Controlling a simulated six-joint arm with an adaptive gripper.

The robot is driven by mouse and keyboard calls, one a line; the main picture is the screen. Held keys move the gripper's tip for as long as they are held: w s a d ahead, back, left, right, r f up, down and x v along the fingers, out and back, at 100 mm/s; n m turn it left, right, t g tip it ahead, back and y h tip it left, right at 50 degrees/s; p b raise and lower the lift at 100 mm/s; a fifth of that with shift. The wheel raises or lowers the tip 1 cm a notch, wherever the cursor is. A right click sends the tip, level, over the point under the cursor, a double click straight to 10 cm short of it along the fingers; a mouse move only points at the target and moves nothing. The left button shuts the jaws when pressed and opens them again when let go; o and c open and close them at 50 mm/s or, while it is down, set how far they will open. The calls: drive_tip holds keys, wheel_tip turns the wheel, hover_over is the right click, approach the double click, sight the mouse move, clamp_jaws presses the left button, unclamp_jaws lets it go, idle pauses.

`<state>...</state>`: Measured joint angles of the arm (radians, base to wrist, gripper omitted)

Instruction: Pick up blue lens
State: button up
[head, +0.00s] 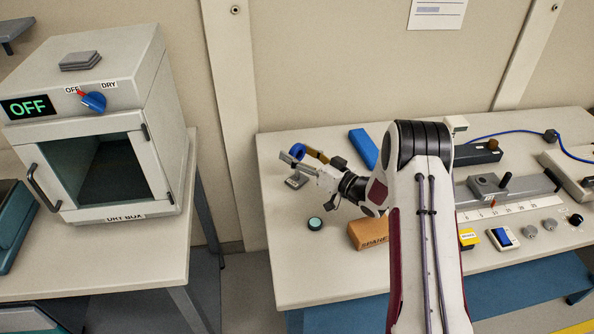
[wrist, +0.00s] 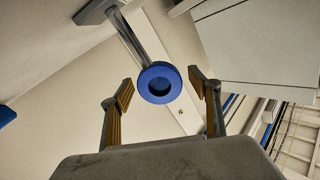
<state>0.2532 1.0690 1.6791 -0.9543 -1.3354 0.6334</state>
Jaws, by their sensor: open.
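The blue lens is a blue ring with a dark centre. In the wrist view the blue lens (wrist: 146,84) is on a thin grey post (wrist: 129,36) that runs up to a grey base (wrist: 93,12). In the head view the blue lens (head: 296,150) is at the left part of the right-hand table, partly hidden by my gripper (head: 303,158). My gripper is open and empty. In the wrist view the fingers of my gripper (wrist: 161,87) are on either side of the lens, with visible gaps. How deep the lens lies between them I cannot tell.
A dark round puck with a teal top (head: 315,224) and a brown SPARE box (head: 368,235) are near my gripper. A blue box (head: 363,149) lies behind. A rail with a carriage (head: 489,186) is at right. The dry box (head: 98,130) reads OFF, on another table.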

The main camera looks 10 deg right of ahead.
idle(0.5)
clamp_jaws()
drive_tip(key=shift+r, duration=0.25)
drive_tip(key=shift+r, duration=4.8)
